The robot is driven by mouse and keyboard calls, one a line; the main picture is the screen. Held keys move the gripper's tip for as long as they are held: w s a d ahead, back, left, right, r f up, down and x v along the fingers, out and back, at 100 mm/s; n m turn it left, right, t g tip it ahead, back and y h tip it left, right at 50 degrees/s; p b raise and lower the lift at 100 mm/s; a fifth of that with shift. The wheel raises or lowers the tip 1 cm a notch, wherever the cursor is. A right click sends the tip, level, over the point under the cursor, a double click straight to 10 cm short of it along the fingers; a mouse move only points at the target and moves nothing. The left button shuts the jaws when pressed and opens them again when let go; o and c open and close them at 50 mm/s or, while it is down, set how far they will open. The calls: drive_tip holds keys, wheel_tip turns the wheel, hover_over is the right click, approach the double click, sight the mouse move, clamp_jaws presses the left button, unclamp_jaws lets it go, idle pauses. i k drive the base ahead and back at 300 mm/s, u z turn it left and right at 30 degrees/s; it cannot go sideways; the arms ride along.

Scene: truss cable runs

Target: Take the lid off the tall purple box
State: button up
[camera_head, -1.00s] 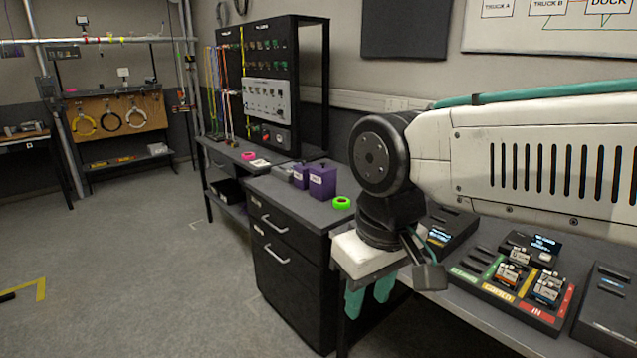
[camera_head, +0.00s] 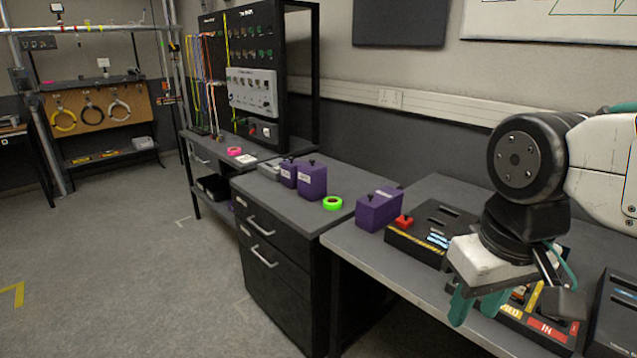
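The tall purple box (camera_head: 312,183) stands upright on the drawer cabinet's top, with a pale label on its front. Its lid (camera_head: 312,167) is on, with a small black knob on top. A smaller purple box (camera_head: 288,173) stands close at its left. A wider, lower purple box (camera_head: 379,211), also with a knob, is on the right-hand table. My gripper (camera_head: 475,308) points down at the front of that table, far to the right of the tall box. Its teal fingers are apart, with nothing seen between them.
A dark device with a red button (camera_head: 404,221) sits between the wide box and my gripper. The drawer cabinet (camera_head: 278,250) has open floor at its left. A pegboard rack (camera_head: 250,80) stands behind.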

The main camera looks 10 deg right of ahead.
sight(312, 166)
drive_tip(key=u, duration=0.4)
drive_tip(key=k, duration=0.95)
drive_tip(key=u, duration=1)
drive_tip(key=i, duration=2.05)
drive_tip(key=z, duration=0.5)
drive_tip(key=i, duration=1.25)
drive_tip(key=z, duration=1.7)
drive_tip(key=i, duration=1)
drive_tip(key=z, duration=0.85)
